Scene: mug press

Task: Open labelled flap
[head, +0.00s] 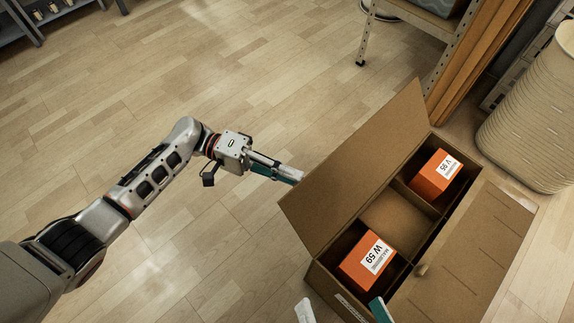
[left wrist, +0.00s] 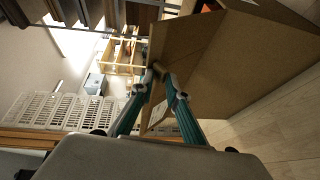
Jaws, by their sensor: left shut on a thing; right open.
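A brown cardboard box (head: 397,222) stands on the floor at the right of the head view. Its left flap (head: 350,165) is raised and tilted outward, and also fills the upper right of the left wrist view (left wrist: 225,60). My left gripper (head: 296,178) is at this flap's outer edge. My right gripper (head: 343,311) is open at the bottom edge, mostly out of frame.
A ribbed bin (head: 530,110) and a shelf rack (head: 445,25) stand behind to the right.

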